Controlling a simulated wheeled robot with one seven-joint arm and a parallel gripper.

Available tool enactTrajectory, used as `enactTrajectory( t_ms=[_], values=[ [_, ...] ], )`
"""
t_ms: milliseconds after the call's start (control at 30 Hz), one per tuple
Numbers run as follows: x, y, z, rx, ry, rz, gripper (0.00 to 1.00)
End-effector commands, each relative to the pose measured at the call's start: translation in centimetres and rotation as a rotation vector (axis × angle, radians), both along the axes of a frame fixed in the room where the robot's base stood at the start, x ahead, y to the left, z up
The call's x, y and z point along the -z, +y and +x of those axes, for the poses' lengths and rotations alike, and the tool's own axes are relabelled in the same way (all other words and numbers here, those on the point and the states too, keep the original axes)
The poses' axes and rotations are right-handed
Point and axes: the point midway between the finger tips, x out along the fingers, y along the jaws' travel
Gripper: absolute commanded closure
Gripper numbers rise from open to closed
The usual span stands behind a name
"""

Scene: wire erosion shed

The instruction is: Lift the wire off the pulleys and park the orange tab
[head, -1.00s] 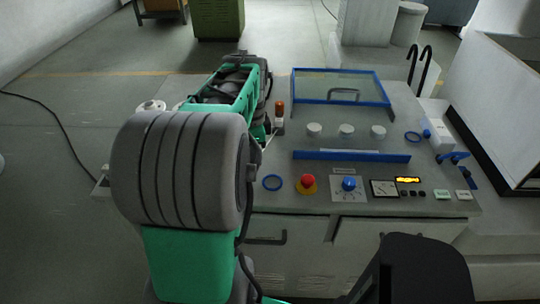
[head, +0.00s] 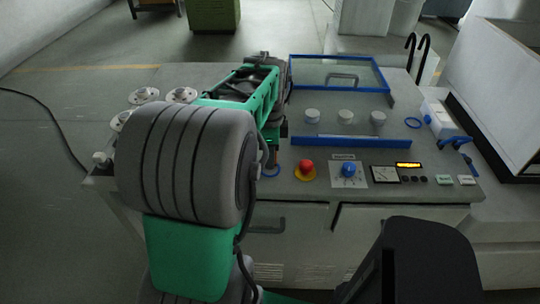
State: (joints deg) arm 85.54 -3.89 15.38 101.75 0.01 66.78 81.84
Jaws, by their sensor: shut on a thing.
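My gripper (head: 272,150) points down at the left part of the machine top, just above a blue ring, and is mostly hidden behind my own arm. It is shut on what seems to be the orange tab, of which I make out at most a dim reddish sliver. Several pale pulleys stand at the left of the machine top: one at the back left (head: 147,95), one beside it (head: 183,94), and others nearer, partly behind my arm. I cannot make out the wire, nor whether it lies on the pulleys.
The blue ring (head: 270,172) lies left of a red stop button (head: 306,167) and a blue knob (head: 348,169). A blue rail (head: 350,141), several pale knobs and a blue-framed glass panel (head: 340,73) lie behind. Another blue ring (head: 412,122) and two black hooks are at right.

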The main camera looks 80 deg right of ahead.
Motion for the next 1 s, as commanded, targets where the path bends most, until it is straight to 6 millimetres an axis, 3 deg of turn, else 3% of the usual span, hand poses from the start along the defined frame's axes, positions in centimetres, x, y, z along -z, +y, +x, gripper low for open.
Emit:
enactTrajectory(
  t_ms=[1000],
  values=[
    [1.4, 0.0, 0.2, -0.001, 0.0, 0.0, 1.0]
  ],
)
